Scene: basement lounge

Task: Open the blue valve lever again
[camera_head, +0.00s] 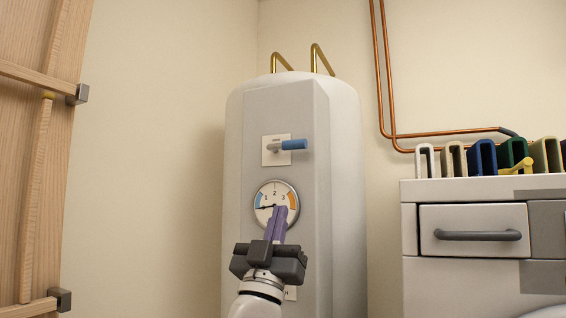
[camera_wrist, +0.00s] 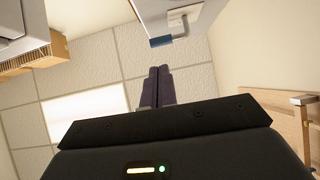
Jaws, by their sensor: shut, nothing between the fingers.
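The blue valve lever (camera_head: 294,144) sits on a pale square plate (camera_head: 270,158) on the front of the white boiler tank (camera_head: 345,190). The lever points sideways to the right. My gripper (camera_head: 279,209) is shut and empty, below the lever and in front of the round pressure gauge (camera_head: 264,197), covering part of its dial. I cannot tell whether the fingertips touch the gauge. In the wrist view, my shut fingers (camera_wrist: 157,72) point up toward a blue end (camera_wrist: 160,41) that looks like the lever, with a gap between them.
A white cabinet (camera_head: 470,192) with a grey-handled drawer stands at the right, with several coloured holders and a yellow item on top. Copper pipes (camera_head: 388,90) run up the wall. A wooden door or panel (camera_head: 35,150) is at the left. The space left of the tank is clear.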

